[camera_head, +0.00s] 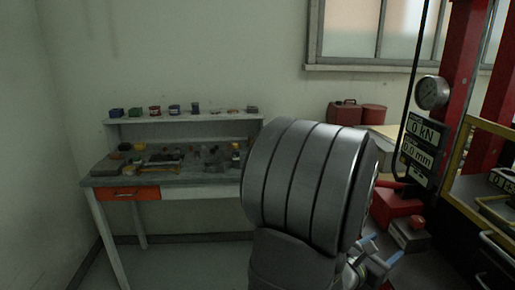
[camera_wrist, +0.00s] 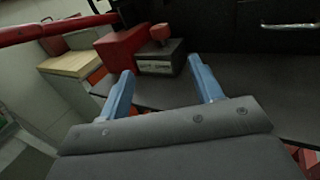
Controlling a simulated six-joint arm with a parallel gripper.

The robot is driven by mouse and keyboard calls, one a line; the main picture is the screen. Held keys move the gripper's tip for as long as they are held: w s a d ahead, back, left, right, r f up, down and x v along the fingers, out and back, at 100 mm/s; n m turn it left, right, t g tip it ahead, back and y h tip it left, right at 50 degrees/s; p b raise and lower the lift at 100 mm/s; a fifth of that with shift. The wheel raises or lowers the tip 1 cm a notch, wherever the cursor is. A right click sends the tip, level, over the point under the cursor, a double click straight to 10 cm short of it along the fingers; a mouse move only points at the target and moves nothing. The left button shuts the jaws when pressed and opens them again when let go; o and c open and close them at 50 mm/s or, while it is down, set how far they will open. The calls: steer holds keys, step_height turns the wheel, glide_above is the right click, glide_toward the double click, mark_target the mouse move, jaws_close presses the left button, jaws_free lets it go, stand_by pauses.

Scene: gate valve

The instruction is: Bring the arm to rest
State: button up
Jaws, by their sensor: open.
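My gripper (camera_wrist: 162,78) shows in the wrist view with its two blue fingers apart and nothing between them. It is over a dark surface (camera_wrist: 160,97), in front of a red box and a grey box. In the head view my gripper (camera_head: 384,255) is partly hidden behind my large grey arm link, at the lower right. No gate valve can be made out in either view.
A red box (camera_head: 397,203) and a grey box with a red knob (camera_head: 408,234) stand near my gripper. A red-framed machine with a dial gauge (camera_head: 432,92) and displays rises at right. A workbench (camera_head: 165,178) with small items stands at left. Floor beside the bench is clear.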

mark_target(412, 222)
steer(key=x, duration=1.6)
steer(key=shift+w+d, duration=0.15)
steer(key=shift+d, duration=0.2)
steer(key=shift+d, duration=0.15)
steer(key=shift+w+a+g, duration=0.1)
steer(key=shift+a+g, duration=0.1)
steer(key=shift+g, duration=0.1)
steer(key=shift+w+m+g+h, duration=0.1)
steer(key=shift+m+g+h, duration=0.7)
steer(key=shift+m+g, duration=0.65)
steer(key=shift+w+m+g, duration=0.2)
steer(key=shift+m+g, duration=1)
steer(key=shift+g, duration=0.85)
steer(key=shift+w+m+g, duration=0.2)
steer(key=shift+m+g, duration=0.95)
steer(key=shift+g, duration=0.85)
steer(key=a, duration=0.3)
steer(key=w+a, duration=0.1)
steer(key=a, duration=0.6)
steer(key=shift+w+a, duration=0.3)
steer(key=shift+a, duration=0.05)
